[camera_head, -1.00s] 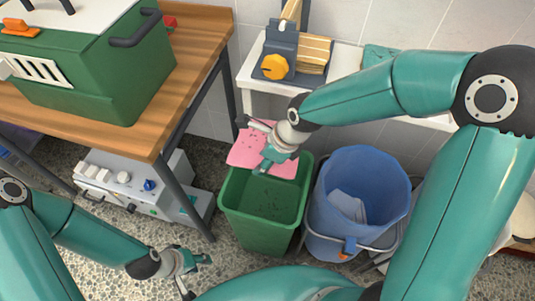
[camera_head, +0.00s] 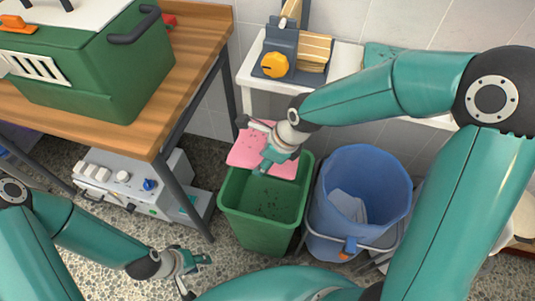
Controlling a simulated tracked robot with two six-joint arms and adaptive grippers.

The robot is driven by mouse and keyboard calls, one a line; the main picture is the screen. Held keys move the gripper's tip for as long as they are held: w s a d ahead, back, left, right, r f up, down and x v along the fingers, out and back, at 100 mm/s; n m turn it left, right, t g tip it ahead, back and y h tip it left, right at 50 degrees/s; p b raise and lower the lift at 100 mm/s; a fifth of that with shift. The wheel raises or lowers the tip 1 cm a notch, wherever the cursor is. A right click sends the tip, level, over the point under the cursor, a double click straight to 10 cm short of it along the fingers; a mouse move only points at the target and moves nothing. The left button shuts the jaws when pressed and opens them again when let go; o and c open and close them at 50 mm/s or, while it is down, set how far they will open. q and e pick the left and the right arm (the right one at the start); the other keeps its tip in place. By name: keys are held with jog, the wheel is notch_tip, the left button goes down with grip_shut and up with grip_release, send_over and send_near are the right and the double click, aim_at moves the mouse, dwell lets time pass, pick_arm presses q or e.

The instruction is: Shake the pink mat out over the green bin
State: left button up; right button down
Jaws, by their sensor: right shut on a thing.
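The pink mat (camera_head: 248,150) hangs at the back rim of the green bin (camera_head: 258,235), partly over its opening. My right gripper (camera_head: 265,147) is shut on the mat and covers part of it. The mat's visible face looks mostly clean. Dark specks lie inside the green bin, towards its bottom. My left gripper (camera_head: 196,276) is open and empty, low at the front, left of the bin and apart from it.
A blue bucket (camera_head: 360,190) with a grey cloth inside stands right beside the green bin. A wooden table (camera_head: 200,60) with a green case (camera_head: 110,80) is at the left. A grey device (camera_head: 120,180) sits under it. A white shelf (camera_head: 345,60) stands behind.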

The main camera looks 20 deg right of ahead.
notch_tip(320, 180, down, 3)
jog(key=shift+r+b, duration=0.2)
jog(key=shift+b, duration=0.15)
notch_tip(320, 180, up, 7)
jog(key=p, duration=0.6)
jog(key=shift+r, duration=0.2)
jog(key=shift+f+b, duration=3.2)
jog(key=shift+f, duration=0.6)
pick_arm(q)
notch_tip(320, 180, down, 2)
jog(key=shift+f, duration=0.1)
pick_arm(e)
jog(key=shift+r, duration=0.15)
